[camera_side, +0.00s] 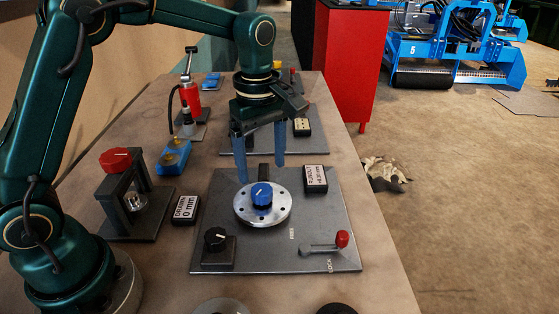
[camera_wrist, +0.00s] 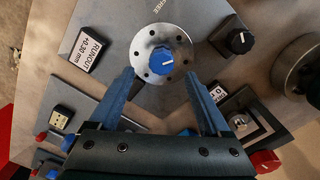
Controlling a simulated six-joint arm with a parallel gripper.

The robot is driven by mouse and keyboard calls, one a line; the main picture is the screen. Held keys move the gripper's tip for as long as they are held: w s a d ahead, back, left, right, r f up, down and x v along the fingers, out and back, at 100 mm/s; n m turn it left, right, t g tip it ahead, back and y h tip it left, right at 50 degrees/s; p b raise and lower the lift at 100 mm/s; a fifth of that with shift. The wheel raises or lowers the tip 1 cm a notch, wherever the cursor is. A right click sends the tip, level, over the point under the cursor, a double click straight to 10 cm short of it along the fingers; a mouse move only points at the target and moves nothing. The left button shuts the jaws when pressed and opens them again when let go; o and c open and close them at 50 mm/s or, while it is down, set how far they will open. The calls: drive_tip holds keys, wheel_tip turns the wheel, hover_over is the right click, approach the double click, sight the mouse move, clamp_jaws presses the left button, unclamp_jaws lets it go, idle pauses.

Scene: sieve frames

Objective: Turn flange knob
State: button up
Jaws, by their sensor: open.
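The flange (camera_side: 276,213) is a round silver disc with several holes, lying on a grey plate (camera_side: 218,185). A blue knob (camera_side: 262,194) with a white pointer line stands at its centre. In the wrist view, the blue knob (camera_wrist: 160,61) and the flange (camera_wrist: 158,40) are at the upper middle, beyond the fingertips. My gripper (camera_side: 262,175) is open, with blue fingers pointing down, above and behind the knob in the side view. In the wrist view, the fingertips (camera_wrist: 160,76) stand on either side of the knob and apart from it. Nothing is between the fingers.
A RUNOUT display (camera_side: 315,179) reading about +0.30 mm, a black knob (camera_side: 215,239) and a red-tipped lever (camera_side: 342,239) are on the plate. A DEGAUSS-like box (camera_side: 186,209) reading 0 mm and a red-knobbed stand (camera_side: 116,160) are left. A red bottle (camera_side: 190,97) stands behind.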

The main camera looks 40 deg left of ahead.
sight(262, 190)
drive_tip(key=shift+s+f, duration=0.1)
drive_tip(key=shift+f, duration=2.7)
clamp_jaws()
